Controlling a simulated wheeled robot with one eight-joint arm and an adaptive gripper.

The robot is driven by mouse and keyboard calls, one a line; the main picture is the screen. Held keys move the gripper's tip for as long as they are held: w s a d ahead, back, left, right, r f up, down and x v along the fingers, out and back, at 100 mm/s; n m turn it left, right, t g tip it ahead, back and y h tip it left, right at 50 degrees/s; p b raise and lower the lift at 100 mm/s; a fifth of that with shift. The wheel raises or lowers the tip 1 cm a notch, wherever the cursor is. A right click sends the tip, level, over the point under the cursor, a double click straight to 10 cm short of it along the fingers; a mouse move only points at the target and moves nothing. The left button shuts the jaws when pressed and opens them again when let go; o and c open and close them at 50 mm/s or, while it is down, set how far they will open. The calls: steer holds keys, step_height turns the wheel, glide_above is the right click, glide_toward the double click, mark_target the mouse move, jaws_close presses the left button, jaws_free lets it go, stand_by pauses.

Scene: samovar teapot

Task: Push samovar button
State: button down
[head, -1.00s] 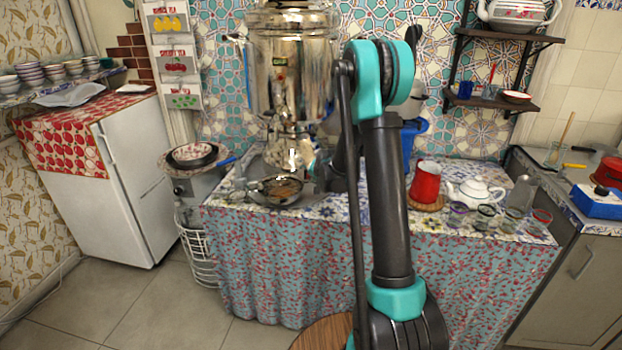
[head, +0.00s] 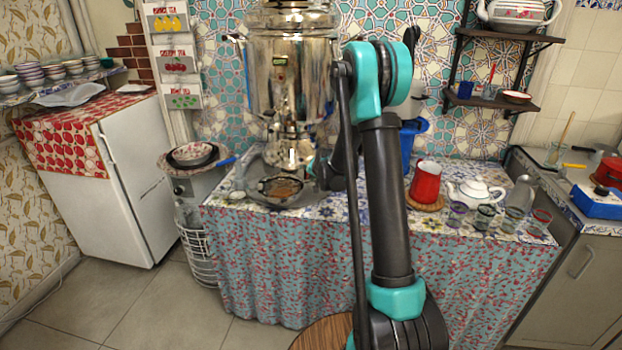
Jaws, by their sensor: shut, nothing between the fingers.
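The samovar (head: 265,85) is a large shiny metal urn at the back of the table in the head view. A small green patch shows on its front; I cannot tell whether this is the button. Its tap (head: 295,155) hangs at the lower front, above a dark pan (head: 280,188). My gripper (head: 321,170) is small and partly hidden at the end of my arm, low and just right of the tap. It is shut and empty. I cannot tell whether it touches the samovar.
The table's patterned cloth (head: 300,250) hangs down in front. A red mug (head: 425,182), a white teapot (head: 474,190) and several glasses stand on the right side. A blue container (head: 410,140) is behind my arm. A white fridge (head: 135,185) stands left.

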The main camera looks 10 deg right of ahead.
steer(key=shift+w, duration=0.15)
stand_by(0.4)
steer(key=shift+s+d, duration=0.15)
steer(key=shift+s, duration=0.45)
steer(key=shift+s, duration=0.1)
steer(key=shift+s+d, duration=0.25)
steer(key=shift+s, duration=0.7)
steer(key=shift+s+d, duration=0.3)
steer(key=shift+s, duration=0.6)
steer(key=shift+s+d, duration=0.25)
steer(key=shift+s, duration=0.7)
steer(key=shift+s, duration=0.1)
